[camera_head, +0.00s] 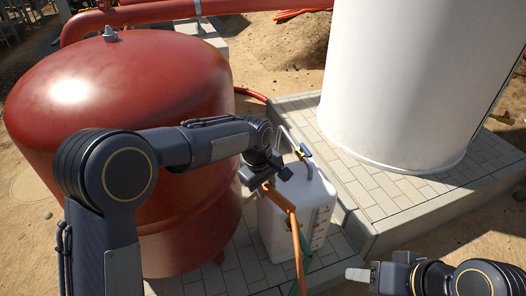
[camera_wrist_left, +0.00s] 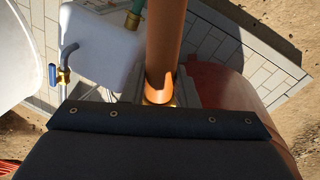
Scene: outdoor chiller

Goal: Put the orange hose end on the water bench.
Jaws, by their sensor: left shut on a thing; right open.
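My left gripper (camera_head: 264,174) is shut on the orange hose end (camera_head: 277,196), above the white box. The orange hose hangs down in front of the box. In the left wrist view the hose (camera_wrist_left: 165,40) runs away from the jaws, with a bright brass-like part at the grip. The white box (camera_head: 271,222), apparently the water bench, stands on paving beside the red tank. It carries a tap with a blue handle (camera_head: 305,150), also in the left wrist view (camera_wrist_left: 52,75). Whether the hose touches the box is unclear. My right gripper (camera_head: 359,275) is open and empty at lower right.
A large red tank (camera_head: 130,80) stands left behind my left arm. A white cylinder (camera_head: 405,80) stands on a raised paved plinth (camera_head: 370,190) at right. A green hose fitting (camera_wrist_left: 134,17) is at the box. Bare sandy ground lies at right.

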